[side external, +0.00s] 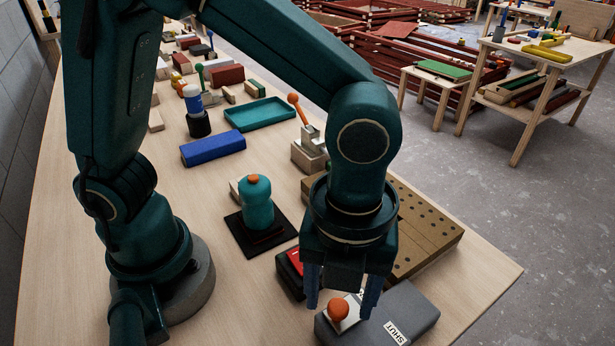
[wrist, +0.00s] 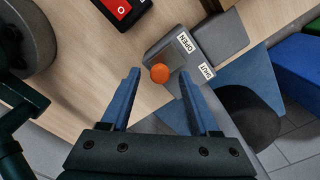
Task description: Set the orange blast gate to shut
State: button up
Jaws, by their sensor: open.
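The blast gate is a grey box (side external: 405,312) at the near edge of the table, with an orange knob (side external: 338,310) on a pale plate. The box (wrist: 222,38) also shows in the wrist view with its orange knob (wrist: 160,73). An OPEN label (wrist: 186,42) and a SHUT label (wrist: 207,71) are on it. The knob stands away from the SHUT label, to its left in both views. My gripper (side external: 339,312) is open above the box, pointing down. In the wrist view my gripper (wrist: 159,75) has a fingertip on each side of the knob; contact is unclear.
A black box with a red switch (wrist: 122,9) lies close by. A brown perforated board (side external: 425,230) is behind my gripper. A teal jar with an orange top (side external: 258,205) stands on a dark base to the left. The table edge is near the gate.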

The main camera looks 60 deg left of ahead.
jog(key=shift+f, duration=0.3)
jog(key=shift+c, duration=0.4)
grip_shut()
jog(key=shift+r, duration=0.1)
dwell(0.8)
